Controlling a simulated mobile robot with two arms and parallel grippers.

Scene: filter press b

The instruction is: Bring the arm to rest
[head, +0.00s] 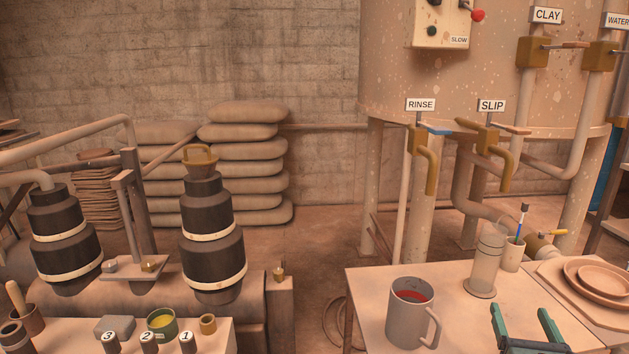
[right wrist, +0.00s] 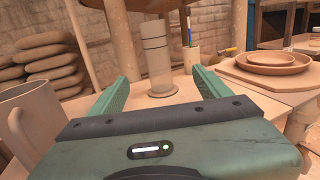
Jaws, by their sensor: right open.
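My right gripper (head: 526,326) shows at the bottom right of the head view, above the table on the right. Its two green fingers are apart with nothing between them. It also shows in the right wrist view (right wrist: 158,86), with the fingers spread and pointing toward a clear cylinder (right wrist: 156,60). A gap of bare table lies between the fingers and that cylinder. My left gripper is not seen in either view.
A grey mug (head: 408,315) with red contents stands left of the right gripper. The clear cylinder (head: 486,262), a brush cup (head: 512,254) and stacked plates (head: 597,278) stand beyond it. RINSE (head: 431,170) and SLIP (head: 502,172) taps hang above. A second bench (head: 225,338) is at left.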

